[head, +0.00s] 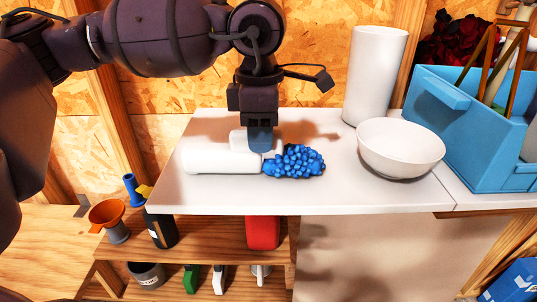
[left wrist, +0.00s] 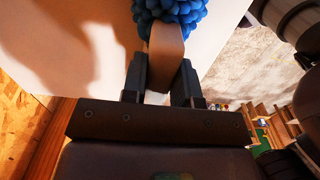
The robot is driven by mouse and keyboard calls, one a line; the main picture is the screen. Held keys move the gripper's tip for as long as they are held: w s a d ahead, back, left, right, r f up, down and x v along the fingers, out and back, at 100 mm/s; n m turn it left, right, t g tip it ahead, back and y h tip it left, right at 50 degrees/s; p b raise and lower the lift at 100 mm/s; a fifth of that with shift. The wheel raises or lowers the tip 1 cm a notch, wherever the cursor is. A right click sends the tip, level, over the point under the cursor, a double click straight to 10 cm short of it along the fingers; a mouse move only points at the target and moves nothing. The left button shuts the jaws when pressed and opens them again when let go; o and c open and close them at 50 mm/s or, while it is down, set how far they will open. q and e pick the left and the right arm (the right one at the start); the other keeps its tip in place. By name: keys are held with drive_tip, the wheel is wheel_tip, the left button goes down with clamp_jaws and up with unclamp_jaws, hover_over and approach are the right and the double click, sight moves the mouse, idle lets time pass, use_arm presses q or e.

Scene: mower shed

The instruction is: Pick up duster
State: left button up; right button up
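The duster has a bumpy blue head (head: 293,162) and lies on the white tabletop (head: 330,195). Its head also shows at the top of the left wrist view (left wrist: 170,10). In the head view my left gripper (head: 260,140) points down beside the blue head, fingers near the tabletop. It appears shut on the handle, which is mostly hidden there. My right gripper is not in view.
A white cylinder (head: 215,157) lies left of the duster, close to my left gripper. A white bowl (head: 400,147), a tall white vase (head: 374,75) and a blue tool caddy (head: 450,140) stand to the right. A wooden shelf below (head: 200,250) holds bottles. The tabletop's front is clear.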

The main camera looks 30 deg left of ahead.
use_arm(q)
drive_tip(key=shift+c, duration=1)
drive_tip(key=shift+r, duration=0.1)
wheel_tip(320, 180, up, 20)
drive_tip(key=shift+b, duration=0.3)
drive_tip(key=o, duration=0.4)
drive_tip(key=shift+c, duration=1.4)
